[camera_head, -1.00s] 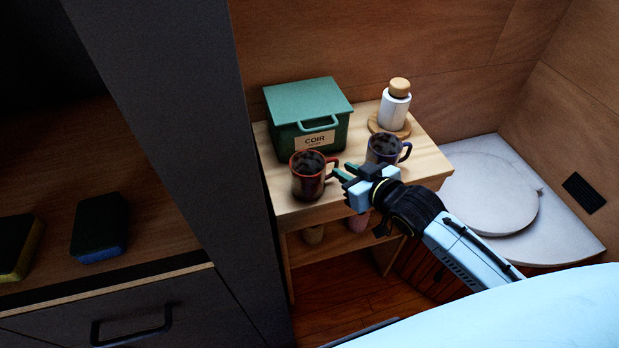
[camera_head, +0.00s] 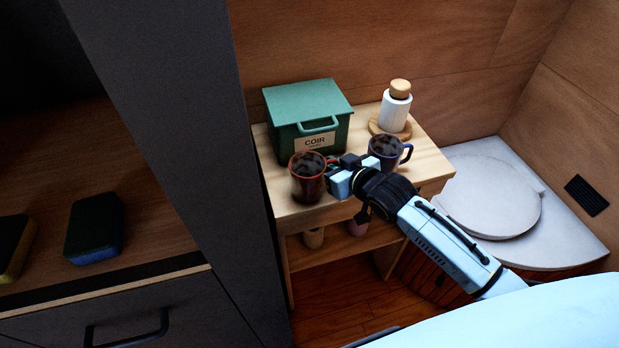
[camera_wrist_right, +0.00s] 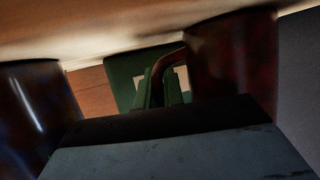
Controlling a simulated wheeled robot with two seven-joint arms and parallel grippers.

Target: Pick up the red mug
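The red mug (camera_head: 308,184) stands upright at the front left of the small wooden table, filled with something dark. Its handle points right. My right gripper (camera_head: 334,172) is at that handle, and its fingertips are largely hidden in the head view. In the right wrist view the red mug (camera_wrist_right: 232,65) fills the upper right, and its handle curves down beside narrow green finger shapes (camera_wrist_right: 173,92). That view is too dark to tell whether the fingers are closed on the handle. My left gripper is not in view.
A dark blue mug (camera_head: 384,152) stands close to the right of my gripper. A green COIR box (camera_head: 300,110) is behind the red mug. A white jar (camera_head: 395,112) sits on a wooden coaster (camera_head: 403,133). A dark panel (camera_head: 190,120) rises left of the table (camera_head: 428,160).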

